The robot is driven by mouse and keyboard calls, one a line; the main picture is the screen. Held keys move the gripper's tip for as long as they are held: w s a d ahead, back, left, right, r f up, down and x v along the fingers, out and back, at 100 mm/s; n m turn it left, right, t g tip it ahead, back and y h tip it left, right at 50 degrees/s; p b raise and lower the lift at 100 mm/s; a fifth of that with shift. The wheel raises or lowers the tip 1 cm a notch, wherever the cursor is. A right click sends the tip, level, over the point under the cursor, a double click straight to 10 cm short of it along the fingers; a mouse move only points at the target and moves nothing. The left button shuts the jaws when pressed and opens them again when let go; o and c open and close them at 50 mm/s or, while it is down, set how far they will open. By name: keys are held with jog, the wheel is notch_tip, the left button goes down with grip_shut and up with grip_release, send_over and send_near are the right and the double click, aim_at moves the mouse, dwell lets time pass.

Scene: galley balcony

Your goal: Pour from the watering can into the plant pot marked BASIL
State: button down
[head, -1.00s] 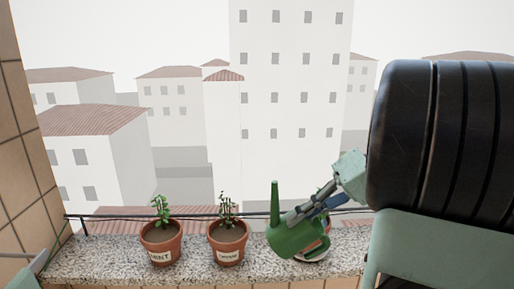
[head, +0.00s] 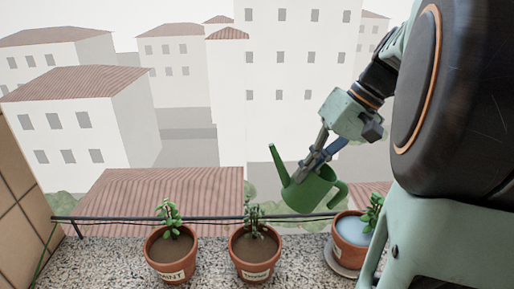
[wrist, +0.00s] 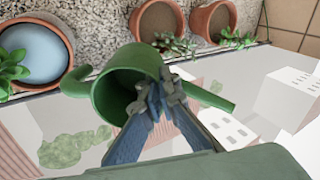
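My gripper (head: 309,168) is shut on the upper rim of the green watering can (head: 312,190) and holds it raised, behind the ledge near the railing. The can's spout points up and left and its handle is at the right; no water is seen leaving it. In the wrist view the fingers (wrist: 164,98) pinch the can wall (wrist: 112,72). The right pot (head: 345,250) has a pale blue, water-like surface; its label is mostly hidden. The middle pot (head: 255,262) and left pot (head: 170,268) hold brown soil and have labels too small or cut off to read surely.
The pots stand in a row on a speckled stone ledge (head: 210,265). A dark railing (head: 110,219) runs behind them. A tiled wall (head: 18,190) closes the left side. The right pot stands on a saucer (head: 340,266). Beyond the railing are roofs and open air.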

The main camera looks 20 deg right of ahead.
aim_at(297, 190)
jog(key=f+h, duration=0.1)
jog(key=a+f+g+h+b, duration=0.1)
jog(key=shift+f+h, duration=0.4)
jog(key=shift+w+a+f+g+h+b, duration=0.1)
jog(key=shift+f+g+h+b, duration=0.2)
jog(key=shift+f+h, duration=0.25)
jog(key=shift+w+a+f+g+h+b, duration=0.1)
jog(key=shift+f+g+h+b, duration=0.25)
jog(key=shift+h, duration=0.2)
jog(key=shift+f, duration=0.1)
